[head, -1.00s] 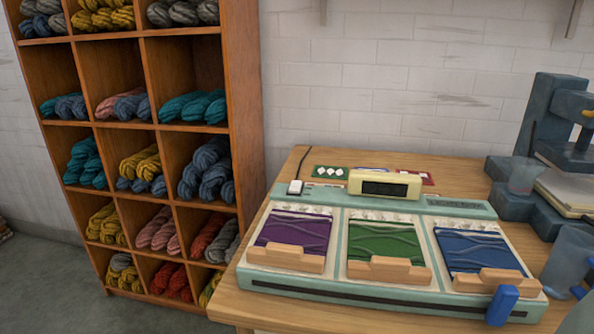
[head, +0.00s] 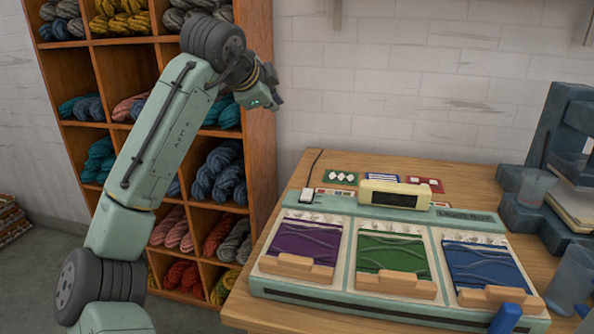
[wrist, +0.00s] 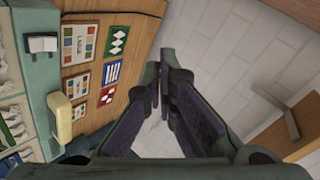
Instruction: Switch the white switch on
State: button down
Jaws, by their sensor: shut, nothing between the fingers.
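The white switch (head: 307,196) sits at the back left corner of the pale green machine (head: 262,284), with a dark cord running up behind it. It also shows at the upper left of the wrist view (wrist: 42,44). My gripper (head: 272,98) is raised above and to the left of the switch, in front of the shelf's right edge, apart from the machine. In the wrist view its fingers (wrist: 161,75) come together with nothing between them. The switch's exact tilt is too small to tell.
The machine holds purple, green and blue yarn panels and a cream box with a dark display (head: 394,194). Several small cards lie behind it on the wooden table (head: 470,185). A blue-grey press (head: 560,130) stands at right; a wooden shelf (head: 262,140) of skeins stands at left.

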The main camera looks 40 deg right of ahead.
aim_at(309, 191)
jog(key=s+d+f+m+g+y, duration=0.2)
jog(key=s+f+m+g+y, duration=0.2)
jog(key=s+y, duration=0.2)
jog(key=s, duration=0.2)
jog(key=shift+s+f+p, duration=0.35)
jog(key=shift+s+f, duration=0.05)
jog(key=shift+d+f, duration=0.1)
jog(key=shift+d, duration=0.05)
jog(key=p+x, duration=0.1)
jog(key=x, duration=1.2)
jog(key=shift+w+d+f, duration=0.1)
jog(key=shift+d+f, duration=0.05)
jog(key=shift+f, duration=0.25)
jog(key=shift+d+p, duration=0.1)
jog(key=shift+p, duration=0.35)
